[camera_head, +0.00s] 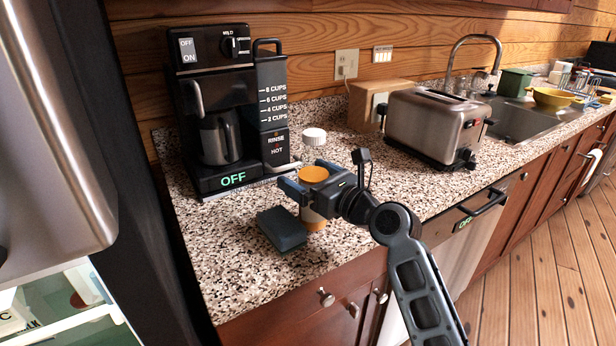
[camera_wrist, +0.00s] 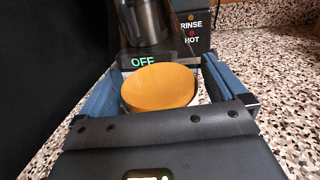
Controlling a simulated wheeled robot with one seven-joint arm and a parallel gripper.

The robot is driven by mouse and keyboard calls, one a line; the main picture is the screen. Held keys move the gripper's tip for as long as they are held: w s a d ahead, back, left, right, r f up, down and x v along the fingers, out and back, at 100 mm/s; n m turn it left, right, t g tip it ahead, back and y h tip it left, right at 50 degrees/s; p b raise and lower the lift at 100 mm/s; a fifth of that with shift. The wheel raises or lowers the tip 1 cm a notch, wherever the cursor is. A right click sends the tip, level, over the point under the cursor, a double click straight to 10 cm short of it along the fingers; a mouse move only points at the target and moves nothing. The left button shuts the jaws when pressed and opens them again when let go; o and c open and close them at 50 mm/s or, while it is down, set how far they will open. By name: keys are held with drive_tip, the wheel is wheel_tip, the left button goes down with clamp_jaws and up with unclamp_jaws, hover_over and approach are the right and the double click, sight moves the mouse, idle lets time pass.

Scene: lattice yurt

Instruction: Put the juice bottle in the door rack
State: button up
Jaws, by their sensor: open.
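The juice bottle (camera_head: 313,174), with a wide orange top, stands on the speckled counter in front of the coffee maker. My gripper (camera_head: 296,190) is around it, one finger on either side, with the jaws open. The fingers and palm hide much of the bottle's middle. In the wrist view, its round orange top (camera_wrist: 160,87) lies between the two blue-grey fingers (camera_wrist: 158,82), with a small gap at the right finger. At the lower left of the head view, a pale green-white fridge compartment (camera_head: 85,332) shows; I cannot tell whether it is the door rack.
A dark block (camera_head: 281,229) lies just left of the bottle. A white-capped item (camera_head: 314,137) stands behind it. The coffee maker (camera_head: 215,110) is close behind, and the toaster (camera_head: 437,122) stands to the right. The steel fridge panel (camera_head: 50,130) fills the left edge.

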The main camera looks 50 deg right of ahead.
drive_tip(key=shift+r, duration=0.1)
drive_tip(key=s+a+b, duration=0.1)
drive_tip(key=s, duration=1.1)
